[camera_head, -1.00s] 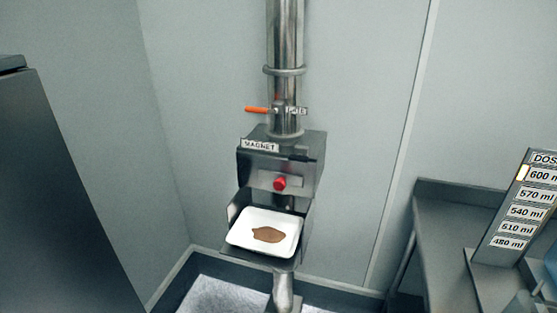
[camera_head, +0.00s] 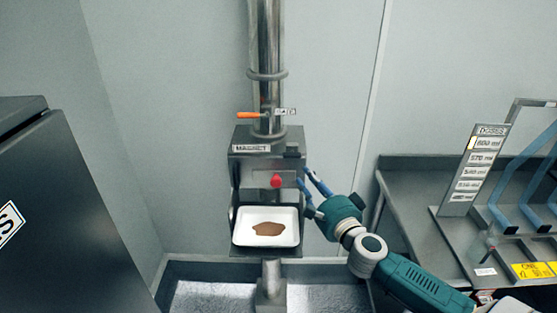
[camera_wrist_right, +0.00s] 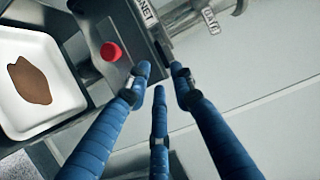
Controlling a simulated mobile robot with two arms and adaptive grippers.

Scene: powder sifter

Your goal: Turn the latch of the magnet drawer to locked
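The magnet drawer (camera_head: 251,180) is a metal front with a red knob (camera_head: 276,181), set in the box labelled MAGNET; it looks pushed in. The red knob also shows in the right wrist view (camera_wrist_right: 111,51). A dark piece at the box's upper right corner (camera_head: 291,151) may be the latch; its setting is too small to read. My right gripper (camera_head: 305,178) has blue fingers at the box's right side. In the right wrist view its fingertips (camera_wrist_right: 160,72) are apart with nothing between them, just short of the dark piece. Contact cannot be told. My left gripper is out of view.
A white tray (camera_head: 240,238) with brown powder sits under the drawer. An orange-handled valve (camera_head: 250,115) is on the pipe above. A metal table (camera_head: 400,180) with a dose sign stands right; a dark cabinet (camera_head: 60,220) stands left.

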